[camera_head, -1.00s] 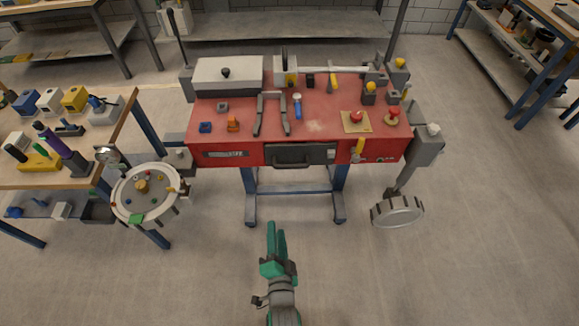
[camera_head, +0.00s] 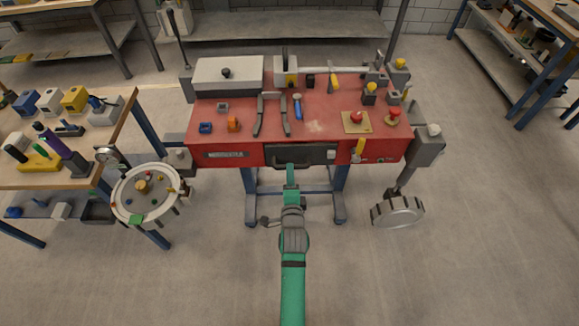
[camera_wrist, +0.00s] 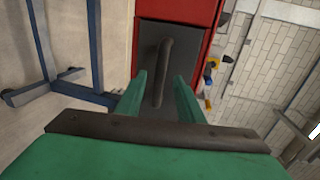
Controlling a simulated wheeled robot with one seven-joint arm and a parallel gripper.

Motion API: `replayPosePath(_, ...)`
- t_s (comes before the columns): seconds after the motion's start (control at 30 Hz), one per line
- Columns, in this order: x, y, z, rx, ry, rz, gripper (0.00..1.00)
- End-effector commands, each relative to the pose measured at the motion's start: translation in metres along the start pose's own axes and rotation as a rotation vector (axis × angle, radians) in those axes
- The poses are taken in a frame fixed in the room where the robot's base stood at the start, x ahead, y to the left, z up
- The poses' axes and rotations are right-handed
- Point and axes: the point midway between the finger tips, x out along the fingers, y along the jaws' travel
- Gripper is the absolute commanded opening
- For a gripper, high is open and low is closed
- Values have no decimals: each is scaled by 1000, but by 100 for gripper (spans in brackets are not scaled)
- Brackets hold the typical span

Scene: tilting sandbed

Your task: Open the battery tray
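The battery tray (camera_head: 314,154) appears to be the dark grey front panel set in the red bench's front face, flush with it. Its dark bar handle (camera_head: 293,166) shows low on the panel. In the wrist view the panel (camera_wrist: 190,62) fills the middle, and its handle (camera_wrist: 164,70) stands out from it. My green gripper (camera_head: 291,172) reaches up to the handle from the front. In the wrist view my gripper (camera_wrist: 160,82) is open, with one finger on either side of the handle. I cannot tell whether the fingers touch it.
The red bench (camera_head: 222,135) carries several tools, buttons and a white-lidded box (camera_head: 228,76). A round white tray (camera_head: 147,193) stands at the left. A grey round pan-like part (camera_head: 397,212) hangs at the right. The floor in front is clear.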

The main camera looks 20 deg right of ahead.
Motion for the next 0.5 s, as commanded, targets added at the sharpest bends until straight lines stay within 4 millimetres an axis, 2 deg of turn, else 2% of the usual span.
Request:
replayPosePath(0.2, 32, 0, 0, -2, 1, -1, 34)
replayPosePath(0.5, 48, 0, 0, 0, 0, 0, 34)
